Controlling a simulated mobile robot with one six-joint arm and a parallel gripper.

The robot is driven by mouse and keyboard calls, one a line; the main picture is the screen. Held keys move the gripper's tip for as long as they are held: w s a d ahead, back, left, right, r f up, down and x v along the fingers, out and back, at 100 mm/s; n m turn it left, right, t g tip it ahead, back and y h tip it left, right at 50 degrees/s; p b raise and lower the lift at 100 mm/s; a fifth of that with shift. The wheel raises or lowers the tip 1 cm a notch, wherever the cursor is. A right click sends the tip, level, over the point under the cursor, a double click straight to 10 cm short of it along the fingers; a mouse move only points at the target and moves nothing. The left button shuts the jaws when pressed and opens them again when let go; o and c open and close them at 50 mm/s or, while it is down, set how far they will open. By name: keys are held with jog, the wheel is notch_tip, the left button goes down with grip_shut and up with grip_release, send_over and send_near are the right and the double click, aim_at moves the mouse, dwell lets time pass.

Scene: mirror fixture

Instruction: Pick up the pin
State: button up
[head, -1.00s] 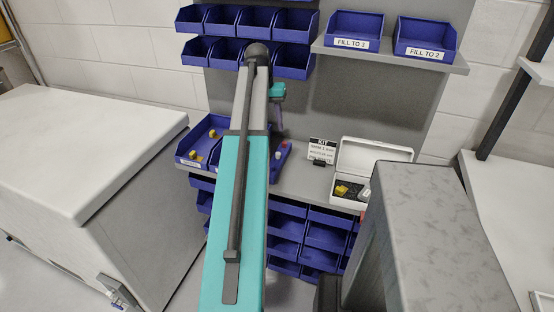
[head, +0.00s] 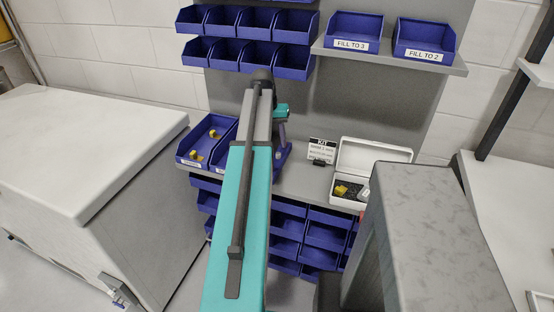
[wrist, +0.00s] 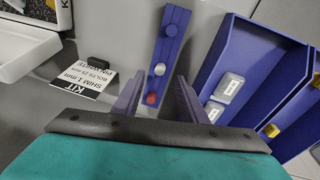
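A narrow blue block (wrist: 170,50) stands out in the wrist view, with a blue round knob (wrist: 172,31) at its far end, a pale round-topped peg (wrist: 159,69) in the middle and a red round-topped peg (wrist: 151,98) nearest me. I cannot tell for sure which of these is the pin. My gripper (wrist: 161,78) is open, its two purple fingers apart on either side of the near part of the block. Nothing is held between them. In the head view my gripper (head: 282,134) is over the bench, and it and my arm hide most of the block.
Blue bins (wrist: 240,65) with pale and yellow parts stand close on the right in the wrist view. An open white box (head: 346,190) with yellow and dark parts is on the bench, right of the card in the head view.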

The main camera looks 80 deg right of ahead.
aim_at(277, 153)
jog(key=shift+s+d+f+p, duration=0.15)
jog(key=shift+f+p, duration=0.25)
jog(key=shift+f, duration=0.9)
jog(key=shift+s+d+f+p, duration=0.1)
jog(key=shift+f+p, duration=0.25)
jog(key=shift+f, duration=0.95)
grip_shut()
